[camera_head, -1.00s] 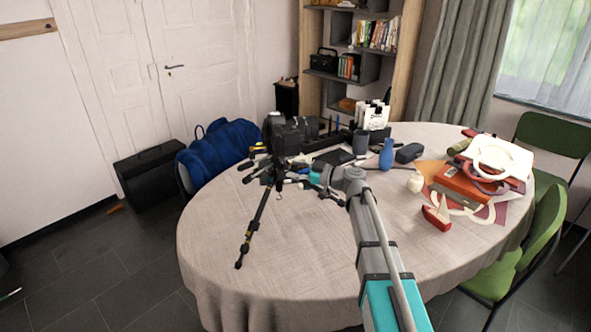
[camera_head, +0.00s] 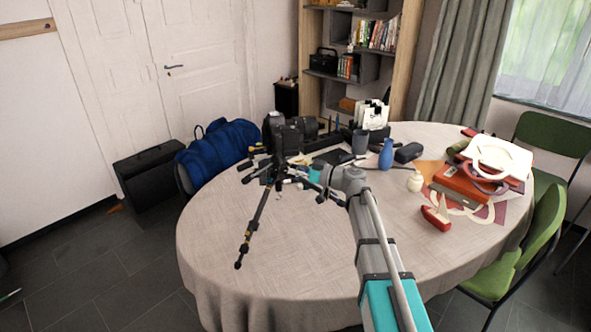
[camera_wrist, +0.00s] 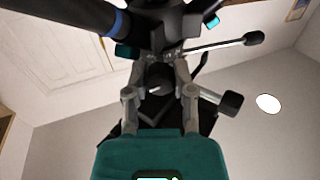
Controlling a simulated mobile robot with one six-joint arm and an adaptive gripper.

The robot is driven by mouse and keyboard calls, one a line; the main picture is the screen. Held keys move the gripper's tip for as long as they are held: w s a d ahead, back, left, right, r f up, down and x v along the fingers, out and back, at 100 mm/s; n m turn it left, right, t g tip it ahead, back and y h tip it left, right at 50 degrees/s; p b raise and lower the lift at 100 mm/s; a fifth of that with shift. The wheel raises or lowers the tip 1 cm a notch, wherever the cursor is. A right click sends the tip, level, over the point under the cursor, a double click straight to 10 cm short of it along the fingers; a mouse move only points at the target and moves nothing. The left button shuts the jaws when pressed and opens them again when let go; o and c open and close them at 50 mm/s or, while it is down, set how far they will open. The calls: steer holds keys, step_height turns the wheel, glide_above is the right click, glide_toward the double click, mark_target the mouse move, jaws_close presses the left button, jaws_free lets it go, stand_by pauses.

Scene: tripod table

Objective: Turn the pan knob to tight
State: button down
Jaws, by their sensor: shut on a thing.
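A black camera (camera_head: 283,137) with a long lens sits on a tripod (camera_head: 255,222) at the back left of the table. My gripper (camera_head: 298,176) is at the tripod head, just under the camera, reaching in from the right. In the wrist view my gripper (camera_wrist: 160,73) has both grey fingers closed on a small dark round knob (camera_wrist: 160,76), which I take as the pan knob. The fingers hide its sides. Its tight or loose state cannot be read. Other levers with black ends stick out beside it, one at upper right (camera_wrist: 232,41).
The round table (camera_head: 300,265) has a clear front. A blue cup (camera_head: 386,154), a small white jar (camera_head: 415,181), a red stapler-like thing (camera_head: 436,218) and a pile of books and papers (camera_head: 470,185) lie to the right. Green chairs (camera_head: 525,250) stand at the right.

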steer(key=shift+s, duration=0.1)
steer(key=shift+c, duration=2.2)
jaws_free()
steer(key=shift+d, duration=0.1)
steer(key=v, duration=1.1)
steer(key=shift+d, duration=0.35)
steer(key=shift+s, duration=0.15)
